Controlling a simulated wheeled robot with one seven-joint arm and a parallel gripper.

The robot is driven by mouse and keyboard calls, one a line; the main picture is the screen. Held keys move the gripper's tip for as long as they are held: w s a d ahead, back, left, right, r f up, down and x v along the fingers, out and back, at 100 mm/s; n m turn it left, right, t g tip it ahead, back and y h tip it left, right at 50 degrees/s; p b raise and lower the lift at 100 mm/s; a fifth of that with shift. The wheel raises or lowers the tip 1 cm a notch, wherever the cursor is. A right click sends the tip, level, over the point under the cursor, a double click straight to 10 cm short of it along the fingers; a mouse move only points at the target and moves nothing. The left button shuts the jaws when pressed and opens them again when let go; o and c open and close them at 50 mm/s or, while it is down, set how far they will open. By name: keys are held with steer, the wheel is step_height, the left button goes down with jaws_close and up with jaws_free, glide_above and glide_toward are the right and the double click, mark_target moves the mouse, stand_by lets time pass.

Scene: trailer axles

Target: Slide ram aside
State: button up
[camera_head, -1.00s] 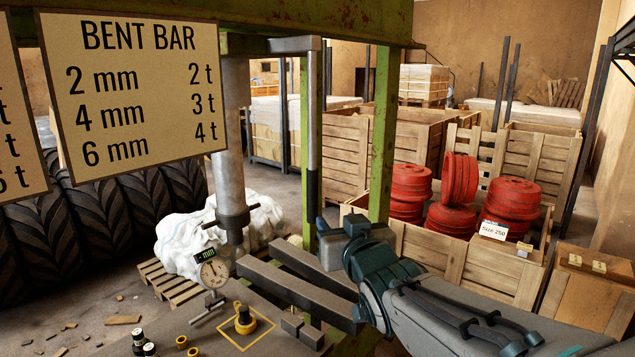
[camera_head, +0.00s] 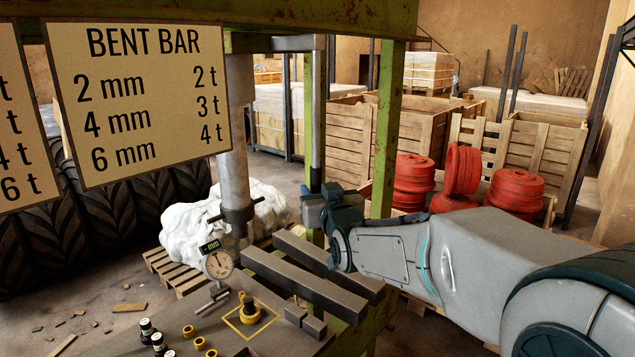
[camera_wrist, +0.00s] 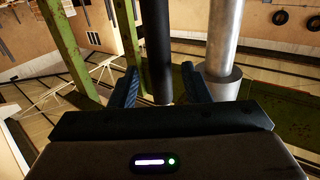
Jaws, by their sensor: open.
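The ram (camera_head: 233,170) is a grey upright cylinder hanging under the green press beam, with a dark collar and crossbar low on it. My gripper (camera_head: 314,204) is at the lower part of that bar. In the wrist view, my gripper (camera_wrist: 160,88) is open, with the dark bar (camera_wrist: 157,45) between its two fingers, nearer the middle than either finger. The silver ram (camera_wrist: 223,45) stands just right of the right finger. I cannot tell whether any finger touches the bar.
Two dark beams (camera_head: 310,275) lie across the press bench below my gripper. A dial gauge (camera_head: 219,264) and yellow-and-black fitting (camera_head: 248,310) stand near the ram. A green post (camera_head: 384,130) is close right of the bar. Signs (camera_head: 140,100) hang at left.

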mark_target(319, 189)
steer(key=shift+p+x, duration=0.35)
steer(key=shift+x, duration=1.1)
jaws_close()
steer(key=shift+w, duration=0.1)
